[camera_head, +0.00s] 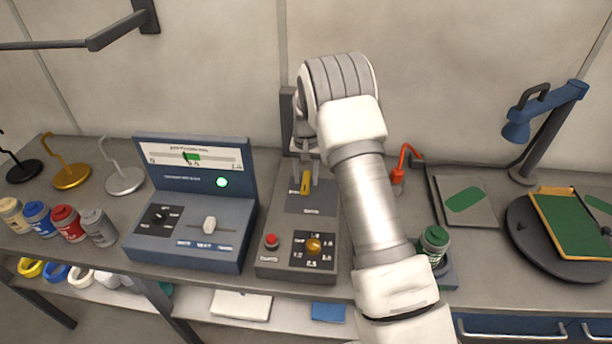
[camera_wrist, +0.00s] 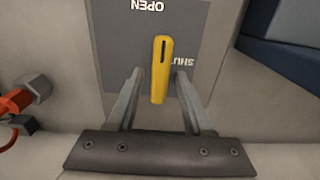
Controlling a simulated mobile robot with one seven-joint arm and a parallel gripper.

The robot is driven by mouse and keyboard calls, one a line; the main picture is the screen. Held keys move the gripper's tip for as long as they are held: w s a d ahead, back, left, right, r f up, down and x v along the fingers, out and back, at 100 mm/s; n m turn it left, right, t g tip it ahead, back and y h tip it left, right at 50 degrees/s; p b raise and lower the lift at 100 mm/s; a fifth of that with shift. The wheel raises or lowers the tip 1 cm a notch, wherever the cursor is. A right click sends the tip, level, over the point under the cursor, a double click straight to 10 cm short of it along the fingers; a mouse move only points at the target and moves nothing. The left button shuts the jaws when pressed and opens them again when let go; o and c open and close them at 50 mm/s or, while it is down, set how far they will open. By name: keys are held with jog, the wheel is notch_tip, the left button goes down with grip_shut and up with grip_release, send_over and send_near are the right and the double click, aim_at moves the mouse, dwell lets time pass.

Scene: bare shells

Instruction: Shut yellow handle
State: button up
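The yellow handle (camera_head: 305,187) is on a dark plate near the back of the grey control box (camera_head: 265,243). In the wrist view the handle (camera_wrist: 161,68) points along the picture's height, with upside-down OPEN lettering at the top and partly hidden SHUT lettering to its right. My gripper (camera_head: 304,179) is over the plate with its fingers pointing down. In the wrist view my gripper (camera_wrist: 159,73) is open, one finger on each side of the handle. A gap shows on the left; the right finger is very close, and I cannot tell whether it touches.
A red button (camera_head: 271,241) and a yellow knob (camera_head: 314,245) are at the front of the box. A blue meter console (camera_head: 190,225) stands to its left. The wall is close behind.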

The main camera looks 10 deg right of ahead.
grip_shut()
jog(key=shift+m, duration=0.3)
jog(key=m+b, duration=0.2)
jog(key=m, duration=0.1)
jog(key=shift+m, duration=0.3)
jog(key=m+b, duration=0.1)
jog(key=m, duration=0.3)
jog(key=shift+d+m, duration=0.1)
jog(key=shift+m, duration=0.2)
jog(key=m, duration=0.4)
jog(key=shift+s+m, duration=0.1)
jog(key=shift+m, duration=0.2)
jog(key=shift+s+m, duration=0.1)
jog(key=shift+m, duration=2.1)
jog(key=shift+o, duration=1)
grip_release()
